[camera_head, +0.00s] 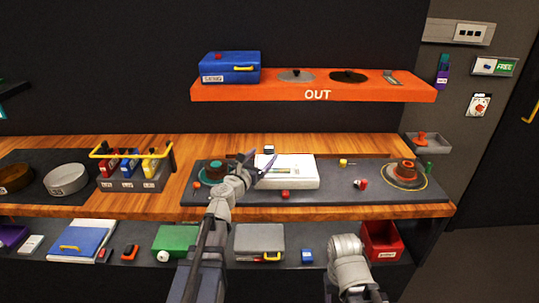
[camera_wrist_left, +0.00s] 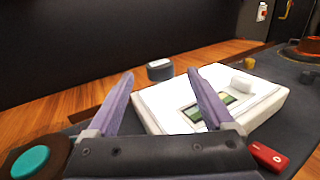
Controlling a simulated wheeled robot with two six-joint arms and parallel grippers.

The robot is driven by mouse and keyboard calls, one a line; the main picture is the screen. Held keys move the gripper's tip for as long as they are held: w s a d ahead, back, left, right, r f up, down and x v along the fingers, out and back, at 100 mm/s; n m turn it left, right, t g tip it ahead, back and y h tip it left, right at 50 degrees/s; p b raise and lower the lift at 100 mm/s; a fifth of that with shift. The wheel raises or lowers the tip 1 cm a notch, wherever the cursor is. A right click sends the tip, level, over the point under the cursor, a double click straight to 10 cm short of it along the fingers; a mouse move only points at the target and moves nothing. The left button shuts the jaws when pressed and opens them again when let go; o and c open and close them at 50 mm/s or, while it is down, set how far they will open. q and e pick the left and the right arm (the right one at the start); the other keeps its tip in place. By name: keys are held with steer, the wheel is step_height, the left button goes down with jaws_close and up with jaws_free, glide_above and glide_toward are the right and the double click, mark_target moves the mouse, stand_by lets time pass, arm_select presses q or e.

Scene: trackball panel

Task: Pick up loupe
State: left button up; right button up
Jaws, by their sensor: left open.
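A small dark grey block with a pale top, which may be the loupe, stands on the wooden counter behind the white device; it shows in the head view (camera_head: 269,150) and in the wrist view (camera_wrist_left: 160,71). My left gripper (camera_head: 262,162) is over the left part of the work mat, beside the white device. In the wrist view its two purple fingers (camera_wrist_left: 161,75) are spread and empty. The block appears between the fingertips but beyond them, apart from both. My right arm shows at the lower right; its gripper is not visible.
The white device (camera_head: 290,172) with a small display is close to the left gripper's right finger. A red block (camera_head: 285,194) lies in front of it. A teal-topped round piece (camera_wrist_left: 30,160) is at the left. An orange shelf (camera_head: 318,94) hangs above the counter (camera_head: 300,143).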

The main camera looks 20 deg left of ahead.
mark_target(267, 151)
arm_select(q)
steer(key=w, duration=0.2)
steer(key=w+d, duration=0.1)
steer(key=w, duration=0.2)
jaws_close()
stand_by(0.7)
steer(key=shift+r, duration=0.15)
step_height(267, 151, up, 10)
steer(key=p, duration=1)
